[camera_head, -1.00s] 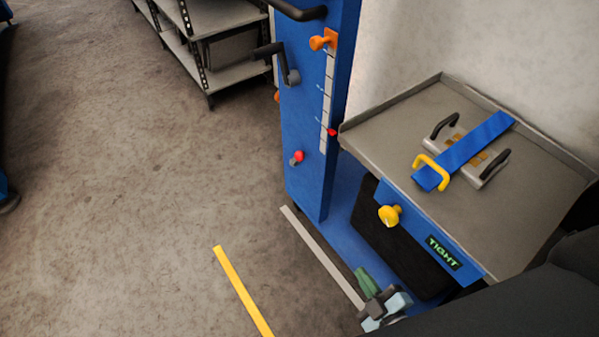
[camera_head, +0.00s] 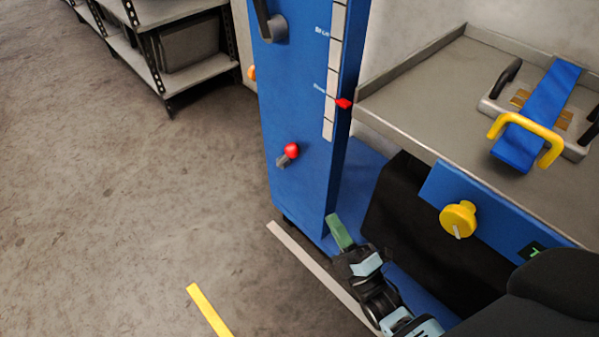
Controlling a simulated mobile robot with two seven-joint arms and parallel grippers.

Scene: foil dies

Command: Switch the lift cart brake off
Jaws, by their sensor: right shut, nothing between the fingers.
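The lift cart's blue column (camera_head: 310,120) stands in the middle of the view. Low on its face is a small grey lever with a red knob (camera_head: 291,151); no brake label is readable on it. My right gripper (camera_head: 338,230), with green fingers, is at the foot of the column, below and to the right of the red knob. It is shut and empty, apart from the knob. My left gripper is out of view.
The cart's grey tray (camera_head: 420,108) holds a die with black handles, under a blue strap with a yellow handle (camera_head: 525,136). A yellow knob (camera_head: 458,219) sits on the tray's blue front. Shelves (camera_head: 165,50) stand behind.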

